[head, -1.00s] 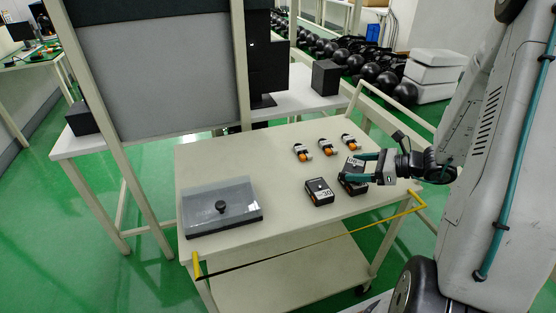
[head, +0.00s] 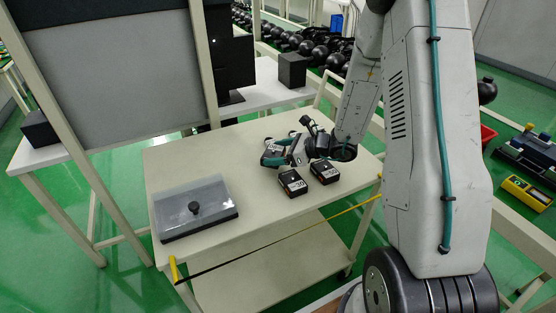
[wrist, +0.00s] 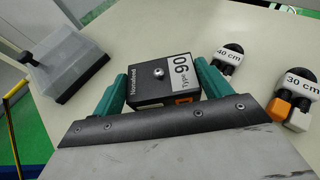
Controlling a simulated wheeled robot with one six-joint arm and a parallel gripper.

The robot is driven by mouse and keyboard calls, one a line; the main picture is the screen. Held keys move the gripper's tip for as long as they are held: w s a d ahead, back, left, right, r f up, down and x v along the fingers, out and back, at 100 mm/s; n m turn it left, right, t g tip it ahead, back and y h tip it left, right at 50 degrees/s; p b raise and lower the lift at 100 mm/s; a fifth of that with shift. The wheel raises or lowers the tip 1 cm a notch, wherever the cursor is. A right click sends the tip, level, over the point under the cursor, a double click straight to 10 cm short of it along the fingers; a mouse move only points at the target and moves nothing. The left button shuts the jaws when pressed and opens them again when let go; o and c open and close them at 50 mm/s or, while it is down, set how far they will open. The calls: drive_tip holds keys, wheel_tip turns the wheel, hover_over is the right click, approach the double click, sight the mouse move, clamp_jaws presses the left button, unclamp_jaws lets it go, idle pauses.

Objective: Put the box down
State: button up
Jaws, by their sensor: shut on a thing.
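A small black box (head: 272,159) with a white label is between the teal fingers of my gripper (head: 279,155), over the back right part of the cart top (head: 240,150).
A grey case with a clear lid and black knob (head: 195,208) sits at the cart's left. In the wrist view, "40 cm" (wrist: 228,60) and "30 cm" (wrist: 294,98) labelled pieces stand right of the held box. Bare surface lies between case and boxes.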

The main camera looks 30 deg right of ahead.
drive_tip(key=shift+f, duration=1.5)
drive_tip(key=shift+f, duration=0.2)
drive_tip(key=o, duration=0.8)
drive_tip(key=shift+r, duration=0.1)
